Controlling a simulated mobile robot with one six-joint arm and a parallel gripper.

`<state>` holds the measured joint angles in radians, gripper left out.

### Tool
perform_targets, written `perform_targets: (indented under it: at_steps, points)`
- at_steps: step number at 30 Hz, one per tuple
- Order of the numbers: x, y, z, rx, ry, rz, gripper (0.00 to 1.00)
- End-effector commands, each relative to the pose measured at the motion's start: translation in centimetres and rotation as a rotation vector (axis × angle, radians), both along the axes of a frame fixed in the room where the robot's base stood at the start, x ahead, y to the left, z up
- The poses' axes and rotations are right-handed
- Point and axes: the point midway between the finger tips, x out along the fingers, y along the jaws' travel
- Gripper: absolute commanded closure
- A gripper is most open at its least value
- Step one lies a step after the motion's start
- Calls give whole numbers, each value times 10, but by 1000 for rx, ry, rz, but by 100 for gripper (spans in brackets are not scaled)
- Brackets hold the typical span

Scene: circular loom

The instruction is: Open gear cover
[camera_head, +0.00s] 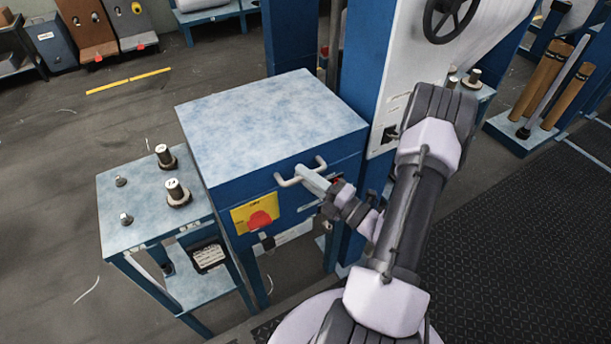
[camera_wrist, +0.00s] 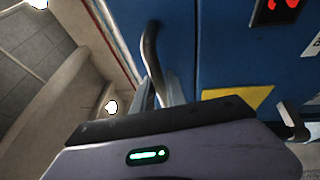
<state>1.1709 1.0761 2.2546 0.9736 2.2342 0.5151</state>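The gear cover (camera_head: 270,117) is a blue box-like housing with a mottled pale blue top, in the middle of the head view. Its top lies flat and level. A pale bar handle (camera_head: 287,181) sits on its front face; it also shows as a grey curved bar (camera_wrist: 150,48) against the blue panel in the wrist view. My gripper (camera_head: 314,180) is at the handle, reaching in from the right. In the wrist view its fingers (camera_wrist: 165,92) lie close on both sides of the handle and appear closed on it. The fingertip contact is partly hidden by the gripper body.
A yellow plate with a red knob (camera_head: 262,219) is on the front, left of the handle. A small blue table (camera_head: 118,210) with metal posts stands left. A blue column and white machine panel (camera_head: 375,90) with a handwheel rise right. Open floor lies left; a black mat (camera_head: 520,240) lies right.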

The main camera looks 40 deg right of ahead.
Motion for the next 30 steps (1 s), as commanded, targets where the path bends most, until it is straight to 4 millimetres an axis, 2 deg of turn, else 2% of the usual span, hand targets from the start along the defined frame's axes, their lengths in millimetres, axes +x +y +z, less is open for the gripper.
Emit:
perform_targets:
  at_steps: [1, 2, 30]
  points:
    - [0, 0, 0, 0, 0, 0, 95]
    - [0, 0, 0, 0, 0, 0, 100]
    - [0, 0, 0, 0, 0, 1, 100]
